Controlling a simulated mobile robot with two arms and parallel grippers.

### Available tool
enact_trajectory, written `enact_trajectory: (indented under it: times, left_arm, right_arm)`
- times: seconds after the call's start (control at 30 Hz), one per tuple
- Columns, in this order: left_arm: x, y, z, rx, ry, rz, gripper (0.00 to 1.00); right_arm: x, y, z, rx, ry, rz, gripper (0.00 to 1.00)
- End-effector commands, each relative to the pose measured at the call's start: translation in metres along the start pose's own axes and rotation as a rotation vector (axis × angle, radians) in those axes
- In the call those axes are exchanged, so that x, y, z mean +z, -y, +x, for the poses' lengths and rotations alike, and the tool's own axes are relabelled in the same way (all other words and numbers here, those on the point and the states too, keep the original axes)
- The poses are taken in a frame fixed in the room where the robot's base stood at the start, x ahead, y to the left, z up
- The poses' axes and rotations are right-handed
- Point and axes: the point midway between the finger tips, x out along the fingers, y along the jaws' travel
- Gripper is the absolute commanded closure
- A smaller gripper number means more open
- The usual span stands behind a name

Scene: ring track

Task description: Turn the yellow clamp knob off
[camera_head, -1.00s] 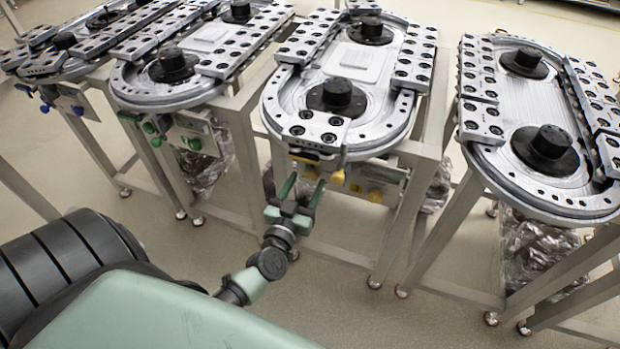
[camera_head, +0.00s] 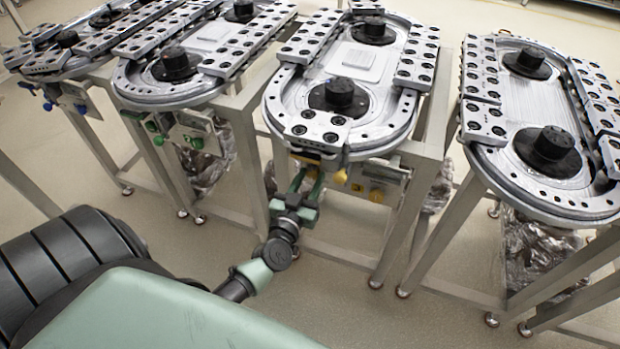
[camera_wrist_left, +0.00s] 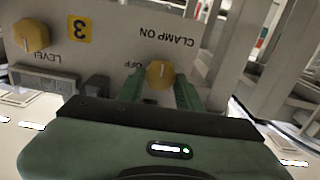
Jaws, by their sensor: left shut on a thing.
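The yellow clamp knob (camera_wrist_left: 160,73) is on a pale panel in the left wrist view, where the lettering appears upside down. "CLAMP ON" is printed above it and "OFF" to its left. A pale mark on the knob runs roughly upright in the picture. My left gripper (camera_wrist_left: 160,88) is shut on the knob, with a green finger on each side. In the head view my left gripper (camera_head: 304,182) is at the front of the third ring track (camera_head: 390,125), and its fingers mostly hide the knob. My right gripper is not in view.
Another yellow knob (camera_wrist_left: 30,36), marked "LEVEL", sits on the same panel beside a "3" label. In the head view yellow knobs (camera_head: 376,196) are right of my gripper. A track with green knobs (camera_head: 152,126) stands left; another track (camera_head: 545,90) stands right.

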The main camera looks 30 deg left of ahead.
Motion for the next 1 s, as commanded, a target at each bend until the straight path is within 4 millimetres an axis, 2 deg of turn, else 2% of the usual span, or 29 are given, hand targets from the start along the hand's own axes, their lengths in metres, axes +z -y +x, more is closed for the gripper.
enact_trajectory:
  times: [0.27,1.0]
  left_arm:
    - [-0.0004,0.0003,-0.0001,0.0,0.001,-0.16,1.0]
    - [0.0028,0.0029,-0.0003,-0.001,0.001,-0.856,1.0]
  right_arm:
    - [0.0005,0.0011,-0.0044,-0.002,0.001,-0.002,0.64]
    - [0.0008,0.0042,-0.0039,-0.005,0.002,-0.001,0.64]
